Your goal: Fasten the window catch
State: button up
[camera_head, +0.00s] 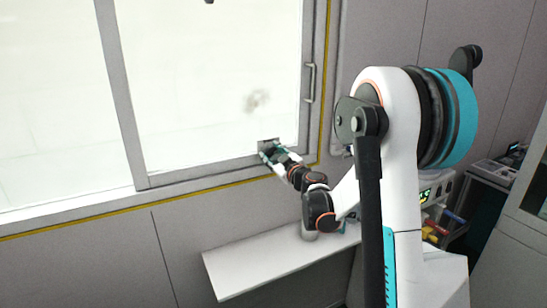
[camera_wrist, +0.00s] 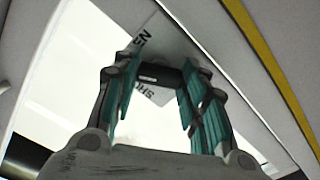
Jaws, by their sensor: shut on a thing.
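The window (camera_head: 200,80) is a large bright pane in a grey frame, filling the left and middle of the head view. My gripper (camera_head: 268,150) is at the lower right corner of its sash, against a small grey plate (camera_head: 267,142). In the wrist view my gripper (camera_wrist: 158,88) has its teal fingers on both sides of a dark bar, which I take to be the window catch (camera_wrist: 160,75), and is shut on it. A grey plate with partly hidden letters (camera_wrist: 155,45) lies behind the bar. The exact seating of the catch cannot be told.
A vertical pull handle (camera_head: 310,82) is on the sash's right side. A yellow strip (camera_head: 130,216) edges the window. A white shelf (camera_head: 265,262) sticks out below my arm. At right stand a cart with coloured items (camera_head: 437,225) and a cabinet (camera_head: 515,225).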

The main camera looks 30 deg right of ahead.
jog(key=n, duration=0.6)
jog(key=shift+n+b, duration=0.3)
jog(key=shift+b, duration=0.1)
jog(key=n, duration=0.5)
jog(key=shift+n, duration=0.3)
jog(key=o, duration=1.1)
jog(key=shift+c, duration=0.2)
jog(key=s, duration=1.2)
jog(key=shift+a, duration=0.1)
